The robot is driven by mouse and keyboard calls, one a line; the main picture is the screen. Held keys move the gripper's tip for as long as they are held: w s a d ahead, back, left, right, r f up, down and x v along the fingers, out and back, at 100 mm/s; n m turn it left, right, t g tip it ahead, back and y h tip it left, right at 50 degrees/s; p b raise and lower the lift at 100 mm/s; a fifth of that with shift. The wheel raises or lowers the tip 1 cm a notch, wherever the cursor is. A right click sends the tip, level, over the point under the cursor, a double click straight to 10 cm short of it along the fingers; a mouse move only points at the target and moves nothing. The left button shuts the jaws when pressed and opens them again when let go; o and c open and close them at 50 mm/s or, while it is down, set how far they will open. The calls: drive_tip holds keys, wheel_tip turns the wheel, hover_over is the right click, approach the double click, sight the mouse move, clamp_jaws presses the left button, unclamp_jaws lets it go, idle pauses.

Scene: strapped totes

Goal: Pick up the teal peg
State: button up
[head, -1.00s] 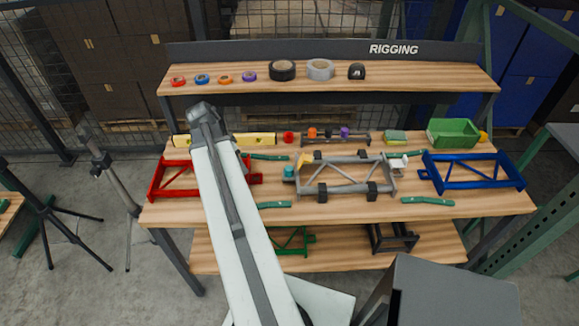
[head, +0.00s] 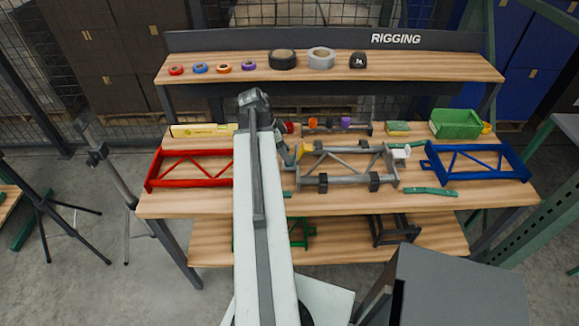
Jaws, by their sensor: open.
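I cannot make out the teal peg now. The spot just left of the grey frame (head: 345,180), where a short teal piece showed before, is covered by my arm and gripper. My gripper (head: 286,156) shows only in part, to the right of my raised arm and beside the grey frame's left end. It is open, and I see nothing held in it. The grey frame lies on the wooden bench with dark clamps along its front bar. A rack (head: 335,130) behind it holds orange and purple pegs.
A red frame (head: 190,168) lies at left and a blue frame (head: 478,162) at right. Green bars (head: 430,192) lie around the grey frame. A green bin (head: 456,124) stands at back right. The upper shelf (head: 420,70) holds tape rolls.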

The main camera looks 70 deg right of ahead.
drive_tip(key=b+x, duration=0.1)
drive_tip(key=x, duration=0.2)
drive_tip(key=shift+a+f+b, duration=0.1)
drive_tip(key=shift+b, duration=0.2)
drive_tip(key=shift+r, duration=0.25)
clamp_jaws()
wheel_tip(320, 180, up, 15)
drive_tip(key=p, duration=1.5)
